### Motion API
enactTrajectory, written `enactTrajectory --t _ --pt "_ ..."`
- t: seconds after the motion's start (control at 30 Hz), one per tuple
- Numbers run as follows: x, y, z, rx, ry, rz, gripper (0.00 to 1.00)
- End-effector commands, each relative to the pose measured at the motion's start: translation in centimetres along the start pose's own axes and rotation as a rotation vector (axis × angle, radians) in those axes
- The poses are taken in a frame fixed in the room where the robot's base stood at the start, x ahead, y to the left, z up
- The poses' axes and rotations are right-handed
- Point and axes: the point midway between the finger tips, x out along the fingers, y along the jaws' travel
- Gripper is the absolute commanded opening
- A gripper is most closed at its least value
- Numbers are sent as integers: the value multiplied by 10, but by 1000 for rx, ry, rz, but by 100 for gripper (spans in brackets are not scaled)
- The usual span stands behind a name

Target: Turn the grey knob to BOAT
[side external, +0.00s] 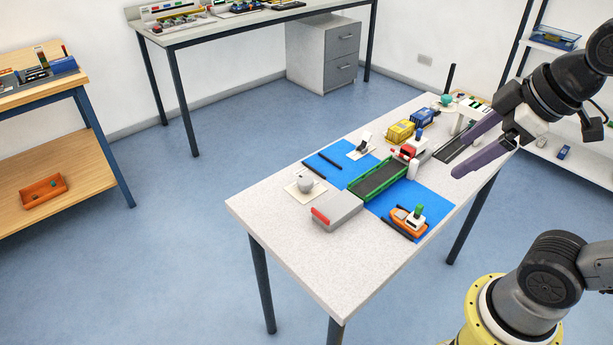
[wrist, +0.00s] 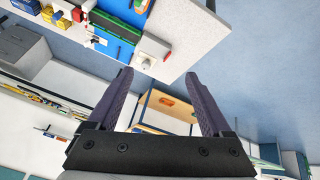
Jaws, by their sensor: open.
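In the wrist view the knob (wrist: 146,65) appears near the table edge, small and far off between the fingertips. My gripper (side external: 456,158) is open and empty, with long purple fingers, above the right part of the table. It is well apart from the knob. The open fingers also show in the wrist view (wrist: 159,74).
A grey box with a red handle (side external: 337,211) stands close beside the knob. A green-edged dark track (side external: 378,180) crosses the blue mat (side external: 330,160). An orange boat (side external: 408,220) sits at the front. Yellow and blue containers (side external: 400,131) and a white gantry (side external: 464,118) stand farther back.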

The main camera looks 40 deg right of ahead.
Motion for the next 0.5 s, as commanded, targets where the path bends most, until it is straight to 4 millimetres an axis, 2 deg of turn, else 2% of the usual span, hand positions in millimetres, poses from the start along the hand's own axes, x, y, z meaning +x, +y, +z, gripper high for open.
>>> enactTrajectory --t 0.03,0.13,0.27,0.37,0.5 --pt "-4 6 -15 -56 -4 -2 84" --pt "-9 18 -42 -174 -16 -9 84" --pt "-8 34 -82 -323 -40 -27 84" --pt "2 48 -115 -441 -65 -50 84" --pt "26 66 -161 -594 -103 -91 84"
